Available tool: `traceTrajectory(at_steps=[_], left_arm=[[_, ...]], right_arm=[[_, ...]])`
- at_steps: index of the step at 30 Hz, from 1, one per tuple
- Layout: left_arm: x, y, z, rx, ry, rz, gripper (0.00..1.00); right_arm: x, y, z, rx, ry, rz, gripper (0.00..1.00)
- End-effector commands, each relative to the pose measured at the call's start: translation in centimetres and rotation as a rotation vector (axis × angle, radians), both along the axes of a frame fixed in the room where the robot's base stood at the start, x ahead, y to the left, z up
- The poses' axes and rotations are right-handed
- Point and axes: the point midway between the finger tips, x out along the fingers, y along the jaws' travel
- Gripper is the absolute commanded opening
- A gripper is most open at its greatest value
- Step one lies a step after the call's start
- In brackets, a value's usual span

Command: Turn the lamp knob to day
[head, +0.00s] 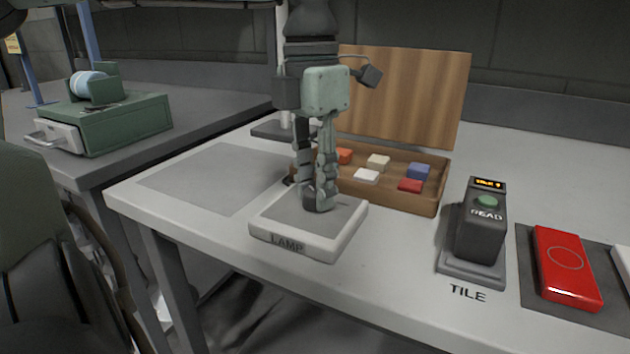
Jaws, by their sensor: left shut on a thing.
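The lamp control (265,228) is a pale, raised box with a grey top and the word LAMP on its front, on the white table. My left gripper (320,203) points straight down over the middle of it, its fingertips closed at the grey top. It is shut on the lamp knob, which the fingers almost wholly hide. The knob's pointer and any day mark cannot be seen. My right gripper is not in view.
Behind stands an open wooden box (428,202) with several coloured blocks. To the right are a dark READ device (480,232) marked TILE and a red tile (566,268). A green drawer unit (120,125) stands on the grey table at left. A grey mat (205,180) lies bare.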

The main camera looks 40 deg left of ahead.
Motion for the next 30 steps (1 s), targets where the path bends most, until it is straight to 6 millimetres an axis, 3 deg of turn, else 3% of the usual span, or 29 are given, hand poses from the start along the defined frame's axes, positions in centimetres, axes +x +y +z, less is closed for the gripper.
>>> traceTrajectory(at_steps=[30], left_arm=[[0.1,-0.2,0.1,0.002,-0.002,-0.793,0.0]], right_arm=[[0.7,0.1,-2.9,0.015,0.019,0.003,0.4]])
